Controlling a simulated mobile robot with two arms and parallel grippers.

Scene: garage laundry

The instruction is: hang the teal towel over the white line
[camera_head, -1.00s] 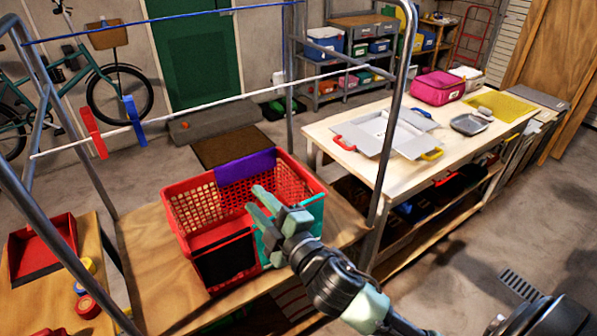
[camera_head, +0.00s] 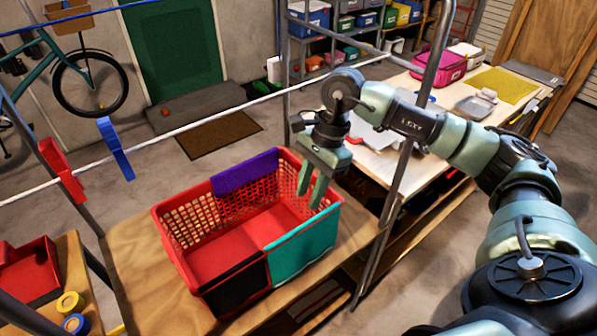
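The teal towel (camera_head: 303,250) hangs over the front right wall of the red basket (camera_head: 185,275). The white line (camera_head: 200,125) runs across the view behind and above the basket, with no towel on it. A red clip (camera_head: 62,171) and a blue clip (camera_head: 116,149) sit on the line at the left. My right gripper (camera_head: 309,205) points down over the basket's right end, near the teal towel's upper edge. Its two fingers are apart with nothing visible between them. My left gripper is out of view.
A metal rack post (camera_head: 405,150) stands right of the basket, close to my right arm. The worktable (camera_head: 375,170) stands behind it. A blue line (camera_head: 75,17) runs farther back.

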